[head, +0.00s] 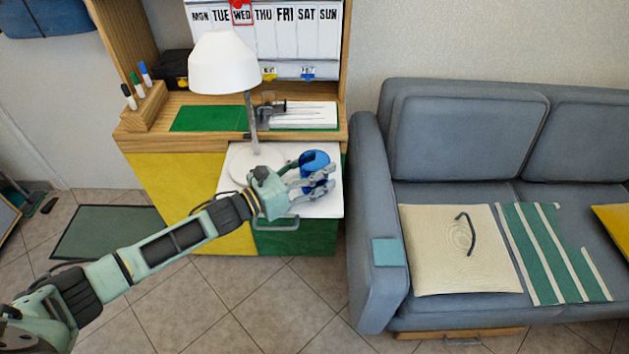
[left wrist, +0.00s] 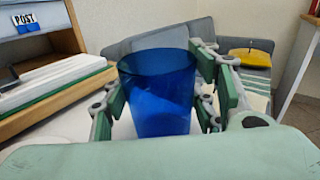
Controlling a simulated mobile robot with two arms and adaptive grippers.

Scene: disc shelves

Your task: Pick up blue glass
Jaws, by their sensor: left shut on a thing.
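The blue glass (head: 315,160) is upright over the white pull-out shelf (head: 322,207) of the desk. My left gripper (head: 312,178) reaches in from the left and is shut around the glass. In the left wrist view the blue glass (left wrist: 158,95) stands between the two green fingers (left wrist: 160,112), with its open rim up. Whether its base touches the shelf cannot be told. My right gripper is not in view.
A white lamp (head: 225,64) stands just left of the glass. A wooden marker holder (head: 143,108) and a green mat (head: 207,119) are on the desktop. A grey sofa (head: 365,200) stands close on the right. Tiled floor in front is clear.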

